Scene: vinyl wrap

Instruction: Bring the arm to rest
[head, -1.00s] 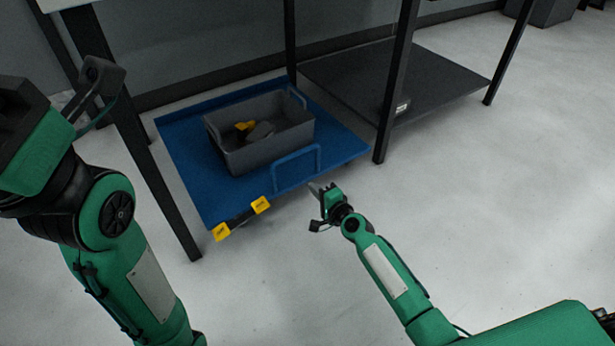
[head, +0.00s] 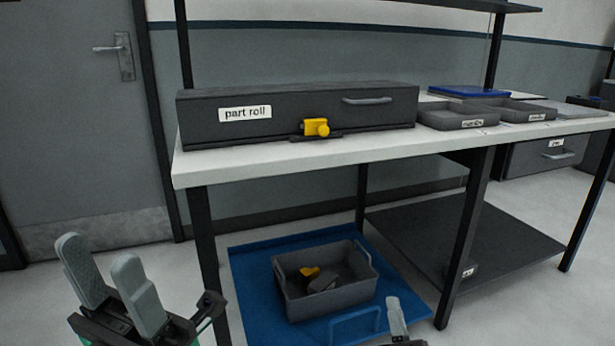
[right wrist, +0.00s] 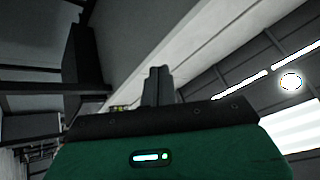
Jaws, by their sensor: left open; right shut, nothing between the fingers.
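My left gripper (head: 112,285) is at the lower left of the head view, in front of the table's left leg. Its two grey fingers point up and stand apart, with nothing between them. My right gripper (head: 397,318) shows only its tip at the bottom edge of the head view, by the front of the blue platform. In the right wrist view its fingers (right wrist: 157,86) are together and empty, pointing up past the table's underside. The rest of both arms is out of the head view.
A white-topped table (head: 350,153) bears a dark "part roll" box (head: 360,120) with a yellow-handled tool (head: 316,127) at its front, and labelled trays (head: 458,117). Below, a grey bin (head: 335,302) holding yellow and dark items sits on a blue platform (head: 260,315). A door (head: 80,130) stands left.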

